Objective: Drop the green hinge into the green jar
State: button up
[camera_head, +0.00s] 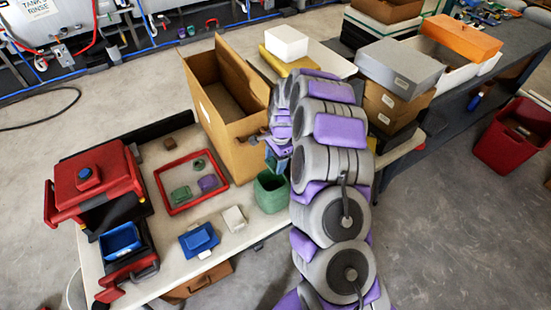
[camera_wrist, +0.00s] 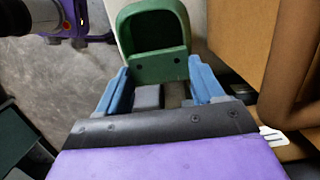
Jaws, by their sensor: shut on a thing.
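The green jar (camera_head: 270,192) stands upright near the front right edge of the light table, its open top facing up. In the head view my gripper (camera_head: 278,160) is just above and beside the jar's rim. In the wrist view the blue fingers of my gripper (camera_wrist: 159,72) are shut on the green hinge (camera_wrist: 158,66), a flat plate with two dark holes. The jar (camera_wrist: 150,24) shows directly behind the hinge, its opening partly covered by it. The hinge is hard to make out in the head view.
A tall open cardboard box (camera_head: 224,130) stands close behind the jar. A red frame (camera_head: 168,189) holding small green and purple pieces lies to the left. A white block (camera_head: 233,218) and a blue piece (camera_head: 198,240) lie nearby. Stacked boxes (camera_head: 400,65) stand to the right.

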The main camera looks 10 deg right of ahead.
jog(key=shift+f, duration=0.45)
jog(key=f+b, duration=0.1)
jog(key=f, duration=0.1)
jog(key=f+b, duration=0.2)
jog(key=shift+d+f, duration=0.2)
jog(key=shift+f, duration=0.1)
jog(key=shift+a, duration=0.1)
jog(key=o, duration=1.2)
jog(key=shift+c, duration=0.2)
